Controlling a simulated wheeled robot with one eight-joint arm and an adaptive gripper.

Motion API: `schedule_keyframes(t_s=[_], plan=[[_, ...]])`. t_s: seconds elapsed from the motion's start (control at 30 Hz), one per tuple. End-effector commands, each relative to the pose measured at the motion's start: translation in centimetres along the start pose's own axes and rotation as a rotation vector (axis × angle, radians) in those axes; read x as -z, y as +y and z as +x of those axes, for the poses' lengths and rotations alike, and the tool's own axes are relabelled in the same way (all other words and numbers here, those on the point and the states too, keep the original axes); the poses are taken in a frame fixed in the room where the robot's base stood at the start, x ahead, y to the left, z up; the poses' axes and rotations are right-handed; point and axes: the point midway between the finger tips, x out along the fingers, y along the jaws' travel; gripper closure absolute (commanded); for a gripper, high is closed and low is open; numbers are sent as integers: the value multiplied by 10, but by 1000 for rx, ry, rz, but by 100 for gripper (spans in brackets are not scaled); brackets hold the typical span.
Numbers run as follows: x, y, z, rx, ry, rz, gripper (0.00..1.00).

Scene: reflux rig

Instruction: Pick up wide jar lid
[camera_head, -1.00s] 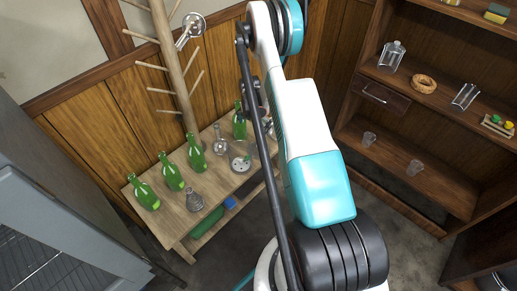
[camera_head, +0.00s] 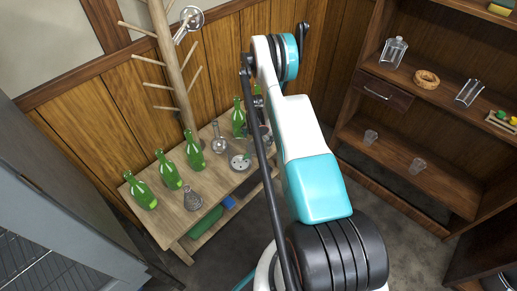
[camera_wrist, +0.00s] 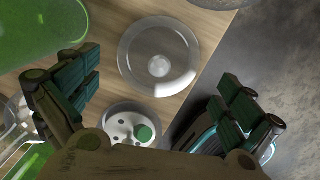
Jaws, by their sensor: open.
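The wide jar lid appears to be the clear round glass disc (camera_wrist: 130,52) with a small central knob, lying on the wooden table in the wrist view. My gripper (camera_wrist: 158,72) is open, with one finger left of the lid and the other to its lower right over the table edge. Nothing is between the fingers' pads, and the lid lies beyond them.
Green bottles (camera_head: 194,150), a flask (camera_head: 219,140) and a wooden peg stand (camera_head: 172,70) are close by. Shelves (camera_head: 420,140) stand to the right.

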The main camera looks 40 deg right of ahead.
Motion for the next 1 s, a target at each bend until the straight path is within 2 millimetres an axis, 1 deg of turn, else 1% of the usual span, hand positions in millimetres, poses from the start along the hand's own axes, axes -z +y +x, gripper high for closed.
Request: schedule_keyframes(t_s=[0.03,0.23,0.33,0.53,0.57,0.6,0.67,0.7,0.77,0.8,0.87,1.0], plan=[[1,0,10,0,0,0,0],[2,0,38,0,0,0,0],[1,0,44,0,0,0,0],[1,0,43,0,0,0,0],[1,0,43,0,0,0,7],[1,0,43,0,0,0,16],[1,0,43,0,0,0,30],[1,0,43,0,0,0,39],[1,0,43,0,0,0,51],[1,0,43,0,0,0,55],[1,0,44,0,0,0,59],[2,0,45,0,0,0,61]])
